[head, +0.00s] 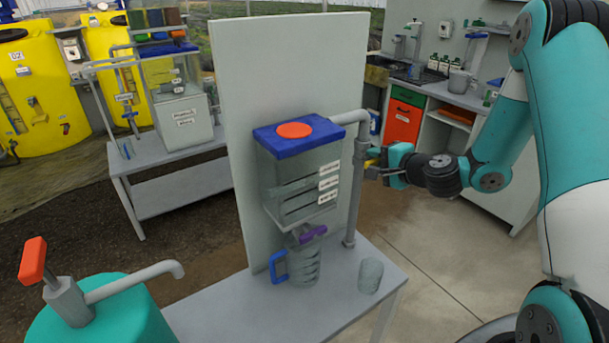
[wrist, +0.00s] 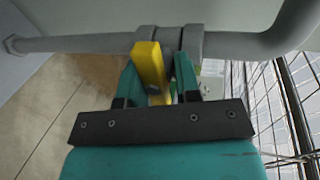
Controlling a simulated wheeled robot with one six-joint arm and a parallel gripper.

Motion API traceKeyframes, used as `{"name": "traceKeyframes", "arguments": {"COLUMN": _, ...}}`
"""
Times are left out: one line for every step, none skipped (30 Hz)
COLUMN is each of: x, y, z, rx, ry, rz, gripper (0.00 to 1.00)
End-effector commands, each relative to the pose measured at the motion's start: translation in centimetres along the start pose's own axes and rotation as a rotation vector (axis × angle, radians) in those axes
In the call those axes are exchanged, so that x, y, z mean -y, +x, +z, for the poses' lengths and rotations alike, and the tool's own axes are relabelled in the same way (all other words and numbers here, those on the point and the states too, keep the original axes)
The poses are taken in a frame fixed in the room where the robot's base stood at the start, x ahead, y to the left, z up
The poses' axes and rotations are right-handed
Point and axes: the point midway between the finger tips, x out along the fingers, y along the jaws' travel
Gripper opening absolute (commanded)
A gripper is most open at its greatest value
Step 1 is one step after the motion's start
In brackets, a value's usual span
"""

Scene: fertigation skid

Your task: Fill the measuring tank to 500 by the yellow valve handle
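The measuring tank (head: 296,180) is a clear box with a blue lid and an orange disc, fixed to a grey panel. White labels mark its right edge; their numbers and any water level are too small to read. A grey pipe (head: 358,190) runs beside it. The yellow valve handle (wrist: 150,65) sits on the pipe in the wrist view; in the head view my gripper mostly hides it. My gripper (wrist: 158,75) has its two teal fingers on either side of the handle, with a narrow gap visible at the right finger. It looks open around the handle.
Below the tank are a purple handle (head: 313,234) and a clear jug (head: 303,266) with a blue handle. A glass (head: 370,276) stands on the grey table (head: 235,305). A teal barrel with a spout (head: 135,282) is at front left. A wire mesh (wrist: 290,100) lies right in the wrist view.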

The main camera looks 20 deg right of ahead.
Motion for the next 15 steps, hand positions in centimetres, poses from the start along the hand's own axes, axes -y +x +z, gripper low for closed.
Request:
{"name": "traceKeyframes", "arguments": {"x": -0.49, "y": -0.04, "z": 0.07, "rx": 0.001, "ry": 0.001, "rz": 0.012, "gripper": 0.10}}
{"name": "traceKeyframes", "arguments": {"x": -0.52, "y": -0.04, "z": 0.08, "rx": 0.001, "ry": 0.002, "rz": 0.012, "gripper": 0.10}}
{"name": "traceKeyframes", "arguments": {"x": -0.56, "y": -0.05, "z": 0.08, "rx": 0.001, "ry": 0.002, "rz": 0.013, "gripper": 0.10}}
{"name": "traceKeyframes", "arguments": {"x": -0.59, "y": -0.05, "z": 0.09, "rx": 0.001, "ry": 0.002, "rz": 0.014, "gripper": 0.10}}
{"name": "traceKeyframes", "arguments": {"x": -0.62, "y": -0.05, "z": 0.09, "rx": 0.002, "ry": 0.002, "rz": 0.015, "gripper": 0.10}}
{"name": "traceKeyframes", "arguments": {"x": -0.66, "y": -0.06, "z": 0.10, "rx": 0.002, "ry": 0.002, "rz": 0.015, "gripper": 0.10}}
{"name": "traceKeyframes", "arguments": {"x": -0.69, "y": -0.06, "z": 0.11, "rx": 0.002, "ry": 0.002, "rz": 0.016, "gripper": 0.10}}
{"name": "traceKeyframes", "arguments": {"x": -0.71, "y": -0.07, "z": 0.11, "rx": 0.002, "ry": 0.002, "rz": 0.017, "gripper": 0.10}}
{"name": "traceKeyframes", "arguments": {"x": -0.74, "y": -0.07, "z": 0.12, "rx": 0.002, "ry": 0.002, "rz": 0.017, "gripper": 0.10}}
{"name": "traceKeyframes", "arguments": {"x": -0.76, "y": -0.07, "z": 0.13, "rx": 0.002, "ry": 0.003, "rz": 0.018, "gripper": 0.10}}
{"name": "traceKeyframes", "arguments": {"x": -0.78, "y": -0.07, "z": 0.14, "rx": 0.003, "ry": 0.003, "rz": 0.018, "gripper": 0.10}}
{"name": "traceKeyframes", "arguments": {"x": -0.81, "y": -0.08, "z": 0.15, "rx": 0.003, "ry": 0.004, "rz": 0.018, "gripper": 0.10}}
{"name": "traceKeyframes", "arguments": {"x": -0.84, "y": -0.07, "z": 0.16, "rx": 0.003, "ry": 0.002, "rz": 0.019, "gripper": 0.10}}
{"name": "traceKeyframes", "arguments": {"x": -0.93, "y": -0.05, "z": 0.18, "rx": 0.001, "ry": -0.004, "rz": 0.019, "gripper": 0.10}}
{"name": "traceKeyframes", "arguments": {"x": -1.11, "y": 0.02, "z": 0.21, "rx": -0.005, "ry": -0.025, "rz": 0.018, "gripper": 0.10}}
